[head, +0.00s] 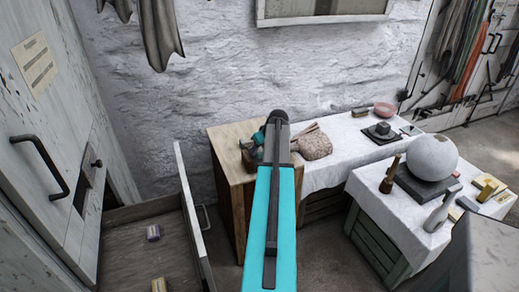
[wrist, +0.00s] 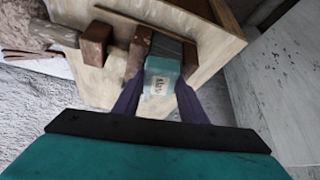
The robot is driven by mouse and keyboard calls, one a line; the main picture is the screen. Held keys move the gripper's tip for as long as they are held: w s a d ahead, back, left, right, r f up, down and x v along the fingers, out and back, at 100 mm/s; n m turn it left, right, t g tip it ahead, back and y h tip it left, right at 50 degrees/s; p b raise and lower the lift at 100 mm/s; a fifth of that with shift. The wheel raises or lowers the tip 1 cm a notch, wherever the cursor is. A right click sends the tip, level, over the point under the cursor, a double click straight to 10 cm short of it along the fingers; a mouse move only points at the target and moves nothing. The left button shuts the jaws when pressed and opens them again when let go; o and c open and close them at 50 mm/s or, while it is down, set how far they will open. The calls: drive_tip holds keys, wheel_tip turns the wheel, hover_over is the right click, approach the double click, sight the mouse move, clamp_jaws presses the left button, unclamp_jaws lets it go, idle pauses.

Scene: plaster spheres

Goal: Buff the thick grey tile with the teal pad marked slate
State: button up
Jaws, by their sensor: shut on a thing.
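In the wrist view my gripper (wrist: 160,84) is shut on a teal pad (wrist: 162,66) with a pale label; the lettering is too blurred to read surely. A grey slab (wrist: 167,46), which looks like the thick grey tile, shows just beyond the pad between brown blocks (wrist: 137,52). I cannot tell whether pad and slab touch. In the head view my arm covers most of the gripper; a bit of teal (head: 260,138) shows left of it above the wooden bench (head: 226,136). The slab is not clear there.
A speckled cloth bundle (head: 313,144) lies right of my arm on the bench. A plaster sphere (head: 432,157) stands on the white-covered table at right, near a brown-handled tool (head: 391,175). An open drawer (head: 140,212) at left holds small blocks.

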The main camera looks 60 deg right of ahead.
drive_tip(key=shift+s+a, duration=0.4)
drive_tip(key=shift+s, duration=0.4)
drive_tip(key=shift+w+d+r, duration=0.25)
drive_tip(key=shift+w+r, duration=0.1)
drive_tip(key=shift+w, duration=0.15)
drive_tip(key=shift+w+d+r, duration=0.25)
drive_tip(key=shift+w+r, duration=0.1)
drive_tip(key=shift+w, duration=0.15)
drive_tip(key=shift+r, duration=0.1)
drive_tip(key=shift+r+p, duration=0.75)
drive_tip(key=shift+r, duration=0.4)
drive_tip(key=shift+r, duration=0.1)
drive_tip(key=shift+r+p, duration=0.8)
drive_tip(key=shift+r, duration=1.1)
